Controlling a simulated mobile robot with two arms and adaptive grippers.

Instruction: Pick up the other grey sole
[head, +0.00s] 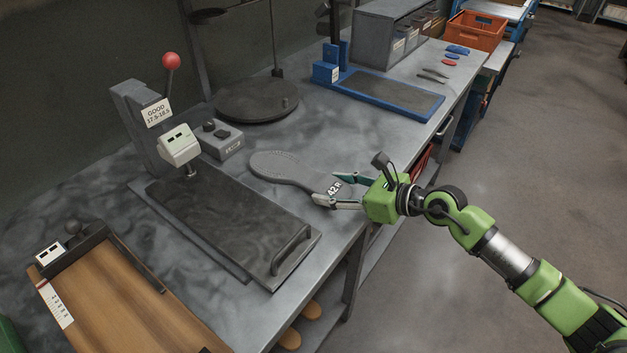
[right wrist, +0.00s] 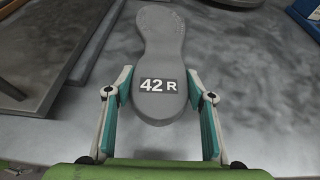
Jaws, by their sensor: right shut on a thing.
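The grey sole (head: 285,170) marked "42 R" is at the table's front edge, between the round plate and the flat black-topped gauge. It also shows in the right wrist view (right wrist: 160,45), its label end towards me. My right gripper (head: 327,190) is shut on this label end, one finger on each side; the fingers show in the right wrist view (right wrist: 160,88) too. The sole looks flat, at or just above the table top; I cannot tell whether it touches. My left gripper is not in view. I see no second grey sole.
The gauge (head: 220,215) with a handle and red-knobbed lever stands left of the sole. Behind are a round dark plate (head: 257,99) and a blue-framed pad (head: 392,95). A wooden board (head: 115,305) lies front left. An orange crate (head: 474,31) stands far back.

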